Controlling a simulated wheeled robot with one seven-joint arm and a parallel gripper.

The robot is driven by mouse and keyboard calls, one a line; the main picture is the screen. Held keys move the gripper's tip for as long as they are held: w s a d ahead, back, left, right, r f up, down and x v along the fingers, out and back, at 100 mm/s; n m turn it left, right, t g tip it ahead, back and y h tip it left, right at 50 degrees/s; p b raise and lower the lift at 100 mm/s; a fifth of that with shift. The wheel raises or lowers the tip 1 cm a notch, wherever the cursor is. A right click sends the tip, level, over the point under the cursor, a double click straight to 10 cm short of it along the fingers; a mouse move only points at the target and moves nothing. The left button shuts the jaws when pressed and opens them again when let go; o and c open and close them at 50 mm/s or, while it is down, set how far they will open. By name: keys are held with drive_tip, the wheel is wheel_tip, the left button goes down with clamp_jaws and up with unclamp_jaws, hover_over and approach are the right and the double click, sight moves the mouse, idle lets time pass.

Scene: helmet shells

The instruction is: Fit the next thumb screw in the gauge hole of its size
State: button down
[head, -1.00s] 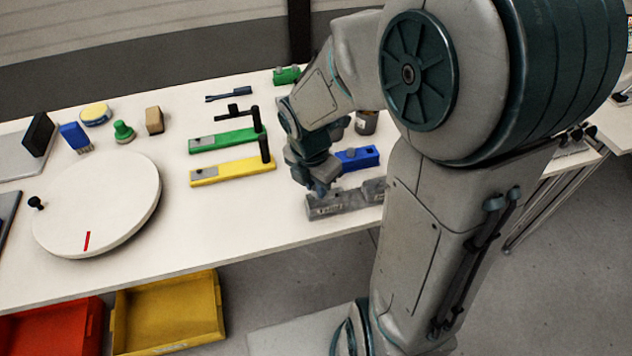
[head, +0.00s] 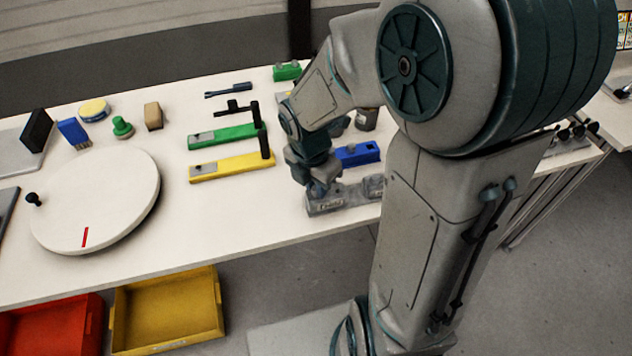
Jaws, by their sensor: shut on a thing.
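My gripper (head: 321,189) points down over the left part of a grey gauge block (head: 350,196) near the table's front edge. The gripper is shut on a thumb screw, which is too small and too covered by the fingers to make out. I cannot tell whether the screw touches a hole. The gauge holes are not clear from here, and my arm covers the block's right end. A blue block (head: 370,153) with a knob on top lies just behind the gauge block.
Green (head: 225,137) and yellow (head: 230,167) bars with upright black handles lie left of my gripper. A white turntable (head: 95,205) stands farther left.

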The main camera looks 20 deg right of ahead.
drive_tip(key=shift+f, duration=0.4)
idle(0.3)
drive_tip(key=c, duration=1.2)
unclamp_jaws()
drive_tip(key=shift+r, duration=0.1)
wheel_tip(320, 180, up, 14)
drive_tip(key=s+a+p, duration=0.1)
drive_tip(key=p, duration=0.1)
drive_tip(key=shift+a+f, duration=0.2)
